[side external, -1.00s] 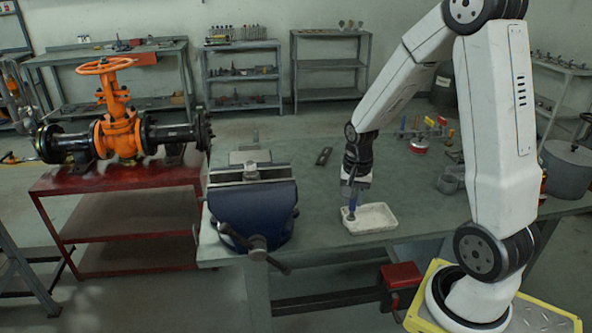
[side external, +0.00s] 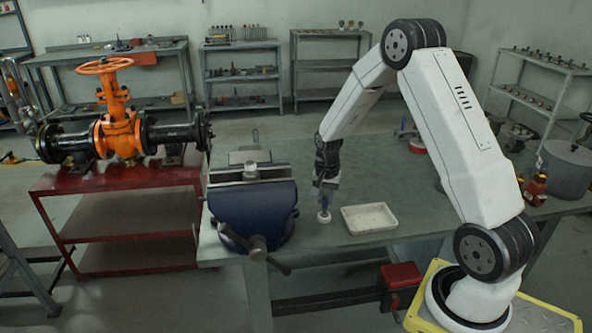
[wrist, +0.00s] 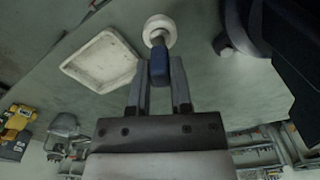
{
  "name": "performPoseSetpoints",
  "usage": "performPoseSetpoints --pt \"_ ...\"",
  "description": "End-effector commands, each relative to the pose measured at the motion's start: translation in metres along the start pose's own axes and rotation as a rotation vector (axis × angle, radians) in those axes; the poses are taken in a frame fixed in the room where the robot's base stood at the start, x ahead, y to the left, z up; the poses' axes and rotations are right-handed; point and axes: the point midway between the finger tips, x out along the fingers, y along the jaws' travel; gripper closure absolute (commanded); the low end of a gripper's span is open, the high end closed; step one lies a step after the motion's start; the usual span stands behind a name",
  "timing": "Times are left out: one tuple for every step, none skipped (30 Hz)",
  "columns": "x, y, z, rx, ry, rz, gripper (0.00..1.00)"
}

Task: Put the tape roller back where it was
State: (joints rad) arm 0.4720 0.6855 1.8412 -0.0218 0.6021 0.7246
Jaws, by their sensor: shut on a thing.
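The tape roller has a blue handle and a round white roll; in the side view the roll (side external: 324,217) is at the lower end, at or just above the bench top. I cannot tell whether it touches. My gripper (side external: 325,192) points down and is shut on the blue handle. In the wrist view the handle (wrist: 160,70) sits between the two fingers of my gripper (wrist: 159,84), with the white roll beyond it. The roller is between the vise and the white tray (side external: 369,219), apart from both.
The tray, also in the wrist view (wrist: 101,62), looks empty. The blue vise (side external: 255,210) stands close on the left. The bench's front edge is near. Bottles (side external: 535,187) and a grey pot (side external: 570,170) are at the right. A bare strip of bench top lies behind the tray.

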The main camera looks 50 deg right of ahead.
Motion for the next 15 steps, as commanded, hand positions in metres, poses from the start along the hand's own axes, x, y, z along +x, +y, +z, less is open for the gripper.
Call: performPoseSetpoints --pt "0.006 -0.003 -0.003 -0.001 -0.001 0.001 1.0" --pt "0.009 -0.005 -0.004 -0.001 -0.001 0.001 1.0" --pt "0.013 -0.007 -0.006 -0.001 -0.001 0.001 1.0" --pt "0.014 -0.008 -0.008 -0.001 0.0 0.0 1.0" --pt "0.017 -0.009 -0.009 -0.001 0.0 0.0 1.0" --pt "0.019 -0.011 -0.01 -0.001 0.0 0.0 1.0" --pt "0.02 -0.012 -0.011 -0.001 0.0 0.0 1.0" --pt "0.021 -0.013 -0.012 -0.001 0.001 0.0 1.0" --pt "0.022 -0.013 -0.013 -0.001 0.001 0.0 1.0" --pt "0.023 -0.014 -0.013 -0.001 0.0 0.0 1.0" --pt "0.024 -0.014 -0.013 -0.001 0.0 0.0 1.0" --pt "0.024 -0.014 -0.013 -0.001 0.0 0.0 1.0" --pt "0.024 -0.014 -0.013 -0.001 0.0 0.0 1.0" --pt "0.024 -0.014 -0.013 -0.001 0.0 0.0 1.0" --pt "0.024 -0.014 -0.013 -0.001 0.0 0.0 1.0"
